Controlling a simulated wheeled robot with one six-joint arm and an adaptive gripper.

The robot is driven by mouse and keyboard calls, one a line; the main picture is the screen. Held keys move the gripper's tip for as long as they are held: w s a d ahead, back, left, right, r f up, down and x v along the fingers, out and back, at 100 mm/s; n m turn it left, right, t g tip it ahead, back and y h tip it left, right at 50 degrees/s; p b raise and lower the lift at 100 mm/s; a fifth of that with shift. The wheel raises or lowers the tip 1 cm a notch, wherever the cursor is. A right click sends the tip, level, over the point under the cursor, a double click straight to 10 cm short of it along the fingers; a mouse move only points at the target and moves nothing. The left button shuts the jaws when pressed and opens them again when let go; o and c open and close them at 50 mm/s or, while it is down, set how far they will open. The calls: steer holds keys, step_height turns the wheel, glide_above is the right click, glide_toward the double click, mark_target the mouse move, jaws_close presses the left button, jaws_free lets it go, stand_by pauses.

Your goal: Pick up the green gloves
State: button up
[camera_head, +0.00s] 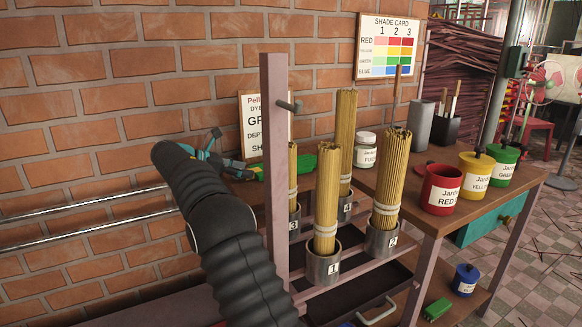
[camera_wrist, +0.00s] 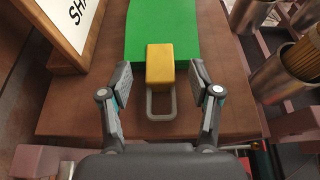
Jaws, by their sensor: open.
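A flat green piece with a yellow block at its near end and a grey loop, which I take to be the green gloves (camera_wrist: 162,25), lies on the brown tabletop. It also shows in the head view (camera_head: 300,166), partly hidden behind the rack post and incense sticks. My gripper (camera_wrist: 160,72) is open. Its two fingers stand on either side of the yellow block, with a small gap on each side. In the head view my gripper (camera_head: 234,156) reaches the near end of the green piece from the left.
A sign (camera_wrist: 68,18) stands close to the left of the green piece. Metal cups (camera_head: 323,266) with incense bundles stand at the right. A jar (camera_head: 364,152) is behind. Red (camera_head: 440,190), yellow and green dye jars stand further right. A small green object (camera_head: 437,308) lies on the lower shelf.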

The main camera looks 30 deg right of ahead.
steer(key=shift+x, duration=1.1)
jaws_close()
steer(key=shift+r, duration=0.2)
step_height(320, 180, up, 10)
steer(key=shift+f, duration=0.15)
